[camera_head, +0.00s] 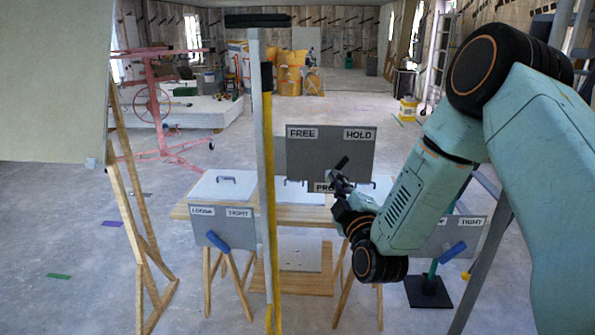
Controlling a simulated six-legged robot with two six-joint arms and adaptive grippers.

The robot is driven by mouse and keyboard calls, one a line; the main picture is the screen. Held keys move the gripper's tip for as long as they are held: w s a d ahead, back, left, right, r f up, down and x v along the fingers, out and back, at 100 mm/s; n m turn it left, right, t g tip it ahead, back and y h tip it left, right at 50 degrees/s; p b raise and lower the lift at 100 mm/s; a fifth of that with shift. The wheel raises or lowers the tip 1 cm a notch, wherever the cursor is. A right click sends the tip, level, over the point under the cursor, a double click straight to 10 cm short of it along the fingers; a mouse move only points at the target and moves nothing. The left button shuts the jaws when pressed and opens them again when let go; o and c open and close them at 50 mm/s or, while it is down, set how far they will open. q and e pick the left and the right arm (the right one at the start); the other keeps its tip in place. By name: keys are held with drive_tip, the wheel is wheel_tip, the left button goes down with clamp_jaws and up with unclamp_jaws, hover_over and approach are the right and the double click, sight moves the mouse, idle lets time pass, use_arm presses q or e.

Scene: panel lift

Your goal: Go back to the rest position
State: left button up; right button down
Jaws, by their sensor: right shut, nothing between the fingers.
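My right arm comes in from the right, and my right gripper (338,178) is near the middle of the view. It is shut with nothing between its fingers. It shows in front of the lower part of a grey board marked FREE and HOLD (312,150). It partly hides a lower label starting with PRO. A small black bar shows at the gripper's tip, and I cannot tell whether it touches the board. My left gripper is not in view.
A wooden table (240,213) stands beyond a grey and yellow upright post (267,200). A LOOSE/TIGHT board (225,226) with a blue handle is at left; another (470,222) is at right. A large pale panel (50,80) on a wooden stand fills the upper left.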

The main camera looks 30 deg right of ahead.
drive_tip(key=s+a+f+m+g+y+b, duration=0.2)
drive_tip(key=s+a+f+m+g, duration=0.15)
drive_tip(key=f, duration=0.55)
drive_tip(key=s+a+f+m+g+y+b, duration=0.1)
drive_tip(key=s+a+f+m+g, duration=0.3)
drive_tip(key=f, duration=0.5)
drive_tip(key=s+a+f+m+g+y+b, duration=0.25)
drive_tip(key=s+f, duration=0.25)
drive_tip(key=f, duration=0.4)
drive_tip(key=s+a+f+g+b, duration=0.2)
drive_tip(key=s+f+g+b, duration=0.2)
drive_tip(key=s+f, duration=0.6)
drive_tip(key=s+a+f+g+b, duration=0.3)
drive_tip(key=s+f+g+b, duration=0.2)
drive_tip(key=s+f, duration=0.6)
drive_tip(key=s, duration=0.6)
drive_tip(key=shift+f+b, duration=0.25)
drive_tip(key=shift+b, duration=0.15)
